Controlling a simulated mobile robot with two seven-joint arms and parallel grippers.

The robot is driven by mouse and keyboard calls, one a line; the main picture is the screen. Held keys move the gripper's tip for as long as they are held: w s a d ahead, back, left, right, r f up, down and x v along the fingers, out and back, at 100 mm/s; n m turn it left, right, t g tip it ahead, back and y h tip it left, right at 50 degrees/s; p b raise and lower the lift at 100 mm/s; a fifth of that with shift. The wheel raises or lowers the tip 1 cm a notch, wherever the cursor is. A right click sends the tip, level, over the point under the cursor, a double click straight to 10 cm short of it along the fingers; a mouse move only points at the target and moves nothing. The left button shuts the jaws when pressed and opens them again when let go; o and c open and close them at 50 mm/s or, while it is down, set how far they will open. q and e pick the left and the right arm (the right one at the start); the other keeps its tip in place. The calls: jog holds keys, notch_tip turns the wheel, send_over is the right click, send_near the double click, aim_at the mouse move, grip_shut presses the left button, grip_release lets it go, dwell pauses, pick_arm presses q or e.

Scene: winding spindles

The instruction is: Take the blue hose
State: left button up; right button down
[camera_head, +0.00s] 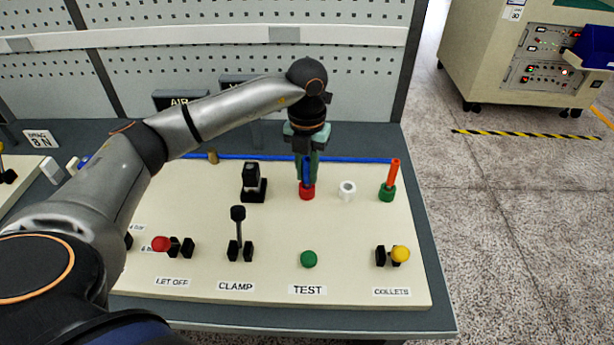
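A short blue hose (307,172) stands upright in a red collet (307,192) on the cream panel. My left gripper (307,178) reaches down over it from above, with its greenish fingers on either side of the hose. The fingers hide most of the hose. I cannot tell whether they touch or grip it. My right gripper is not in view.
A white collet (347,189) stands empty to the right, then an orange hose (393,174) in a green collet (387,193). A blue line (356,160) runs along the panel's back edge. The clamp lever (238,228), green TEST button (308,259) and yellow COLLETS knob (400,254) stand in front.

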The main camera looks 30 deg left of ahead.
pick_arm(q)
grip_shut()
